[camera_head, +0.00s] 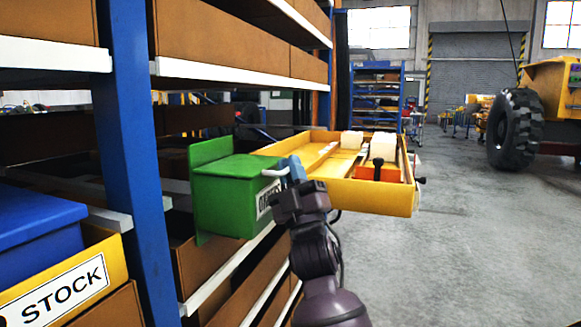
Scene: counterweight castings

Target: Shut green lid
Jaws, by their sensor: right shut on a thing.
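The green box (222,209) hangs by the blue rack post, with a white label partly hidden by my right gripper. Its green lid (232,166) lies about flat over the top; I cannot tell whether a small gap is left. A pale handle (270,173) sticks out at the lid's right front. My right gripper (290,167), with blue-grey fingers, is shut on this handle and partly covers it. My left gripper is not in view.
A yellow tray (385,197) with white blocks and black knobs stands just behind and right of the gripper. A blue rack post (135,170) and shelves with brown boxes fill the left. The grey floor at right is open.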

